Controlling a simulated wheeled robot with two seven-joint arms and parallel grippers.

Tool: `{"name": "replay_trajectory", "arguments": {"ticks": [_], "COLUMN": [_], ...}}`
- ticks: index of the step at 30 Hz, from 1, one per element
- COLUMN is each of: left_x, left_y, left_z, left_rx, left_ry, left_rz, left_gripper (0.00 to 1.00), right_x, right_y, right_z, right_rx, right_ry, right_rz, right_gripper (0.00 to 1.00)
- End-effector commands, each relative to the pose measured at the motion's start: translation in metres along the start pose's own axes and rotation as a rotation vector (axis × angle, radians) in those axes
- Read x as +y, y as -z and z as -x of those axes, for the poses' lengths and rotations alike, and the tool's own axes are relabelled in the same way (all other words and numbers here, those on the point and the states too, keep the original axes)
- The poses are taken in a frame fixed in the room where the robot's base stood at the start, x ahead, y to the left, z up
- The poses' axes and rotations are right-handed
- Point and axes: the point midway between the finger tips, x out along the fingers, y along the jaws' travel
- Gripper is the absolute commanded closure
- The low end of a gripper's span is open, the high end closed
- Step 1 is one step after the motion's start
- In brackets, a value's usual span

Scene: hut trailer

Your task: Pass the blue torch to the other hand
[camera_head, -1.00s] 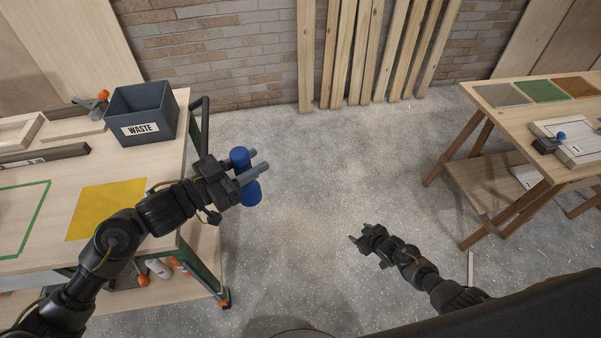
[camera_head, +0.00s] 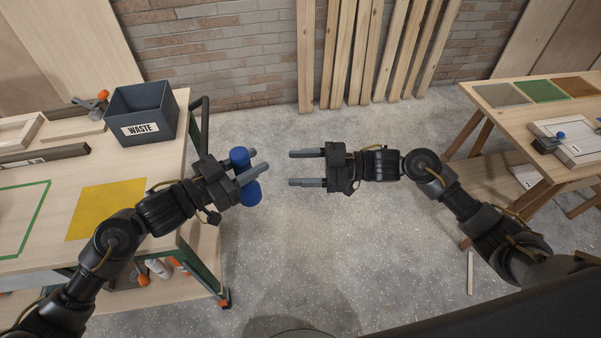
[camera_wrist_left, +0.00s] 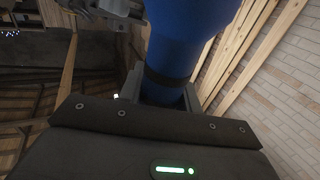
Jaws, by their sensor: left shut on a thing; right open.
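The blue torch (camera_head: 250,193) is held in my left gripper (camera_head: 256,167), out past the right edge of the left workbench and above the floor. Its two blue ends stick out on either side of the fingers. In the left wrist view the torch (camera_wrist_left: 185,40) stands between the fingers, with a dark band around it. My right gripper (camera_head: 306,168) is open and empty. It points left toward the torch, a short gap away from it. At the top left of the wrist view a grey gripper part shows close to the torch.
The left workbench (camera_head: 140,165) carries a grey WASTE bin (camera_head: 142,115) and a yellow mat (camera_head: 105,208). A wooden table (camera_head: 500,120) with coloured patches stands at the right. Planks (camera_head: 350,60) lean on the brick wall. The floor between the benches is clear.

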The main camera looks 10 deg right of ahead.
Motion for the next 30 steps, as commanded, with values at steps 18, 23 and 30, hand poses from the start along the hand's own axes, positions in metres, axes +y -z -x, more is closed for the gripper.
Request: {"name": "replay_trajectory", "arguments": {"ticks": [18, 23, 30], "left_x": [0.0, 0.0, 0.0], "left_y": [0.001, 0.001, 0.001], "left_z": [0.0, 0.0, 0.0], "left_rx": [0.001, 0.001, 0.001], "left_ry": [0.0, 0.0, 0.0], "left_rz": [0.0, 0.0, 0.0], "left_gripper": [0.94, 0.94, 0.94], "right_x": [-0.029, -0.032, -0.036], "right_y": [0.015, 0.017, 0.018], "right_z": [-0.027, -0.058, -0.098], "right_rx": [0.043, 0.044, 0.042], "right_ry": [0.105, 0.105, 0.104], "right_rz": [-0.129, -0.13, -0.129], "right_gripper": [0.42, 0.42, 0.42]}}
